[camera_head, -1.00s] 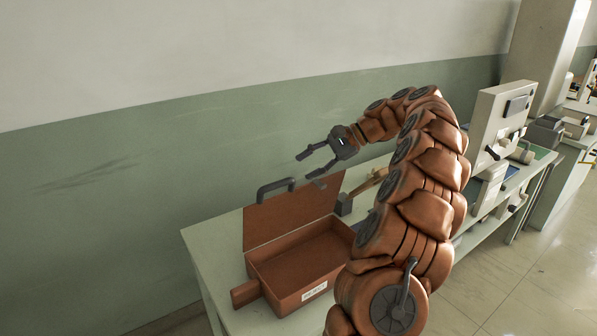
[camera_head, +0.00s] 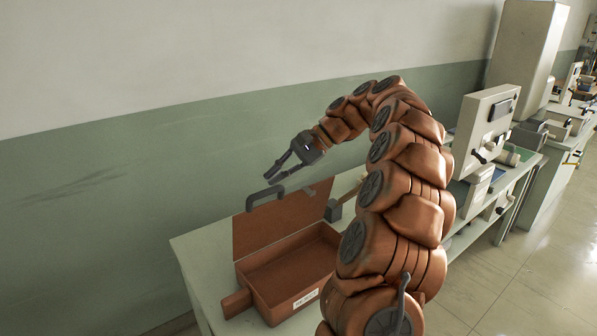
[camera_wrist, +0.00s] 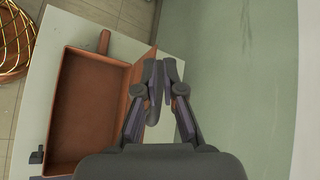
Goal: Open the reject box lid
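The reject box (camera_head: 290,289) is a brown box with a white label on its front, standing on the bench. Its lid (camera_head: 283,218) stands raised at the back, so the inside shows empty. A grey handle (camera_head: 265,197) is on the lid's top edge. The lid is seen nearly edge-on there and partly hidden by the fingers.
The pale bench (camera_head: 200,262) stands against a green and white wall (camera_head: 90,200). A grey and brown item (camera_head: 335,210) stands right of the lid. White equipment (camera_head: 487,125) stands further right on another bench. The wall side left of the box is clear.

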